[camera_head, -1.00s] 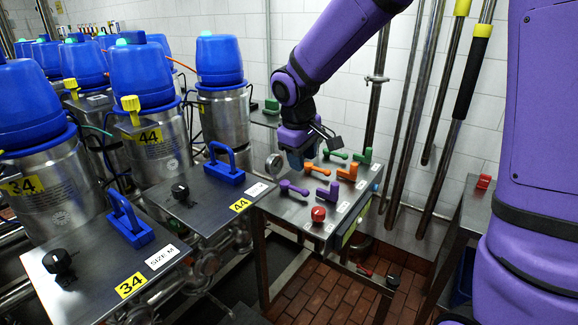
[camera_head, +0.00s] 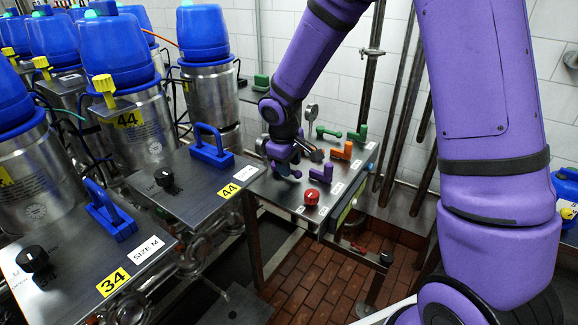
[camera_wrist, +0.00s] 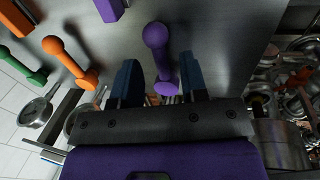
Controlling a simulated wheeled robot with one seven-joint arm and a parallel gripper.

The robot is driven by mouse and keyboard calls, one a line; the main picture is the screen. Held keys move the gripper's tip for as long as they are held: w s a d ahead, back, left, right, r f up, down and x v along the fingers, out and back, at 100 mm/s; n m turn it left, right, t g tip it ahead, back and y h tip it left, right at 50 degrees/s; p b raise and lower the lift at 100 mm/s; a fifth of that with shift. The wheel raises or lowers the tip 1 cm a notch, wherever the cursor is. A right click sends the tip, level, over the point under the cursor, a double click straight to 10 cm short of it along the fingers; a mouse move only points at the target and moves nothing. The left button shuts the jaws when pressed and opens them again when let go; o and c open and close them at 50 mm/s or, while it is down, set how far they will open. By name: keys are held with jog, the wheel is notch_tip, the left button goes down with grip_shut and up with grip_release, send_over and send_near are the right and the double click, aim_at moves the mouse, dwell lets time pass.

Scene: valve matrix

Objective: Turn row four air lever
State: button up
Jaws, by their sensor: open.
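Levers stand in coloured pairs on a dark metal panel (camera_head: 345,186). A purple lever (camera_wrist: 155,38) with a round knob lies between my open gripper's fingers in the wrist view; contact cannot be told. My gripper (camera_wrist: 157,62) also shows in the head view (camera_head: 287,168), over the left side of the panel, mostly covering that lever. To its right are a purple handle (camera_head: 321,173), an orange handle (camera_head: 342,150) and a green handle (camera_head: 358,134). A green lever (camera_head: 328,131) shows farther back. An orange lever (camera_wrist: 70,62) shows left of my gripper. Row labels are unreadable.
A red knob (camera_head: 311,196) sits at the panel's near edge. A plate marked 44 (camera_head: 190,185) with a blue handle (camera_head: 211,150) is close on the left. Upright pipes (camera_head: 400,110) stand behind right. A gauge (camera_head: 312,112) stands behind the panel.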

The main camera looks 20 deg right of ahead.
jog(key=shift+f, duration=0.5)
grip_shut()
jog(key=shift+d, duration=0.1)
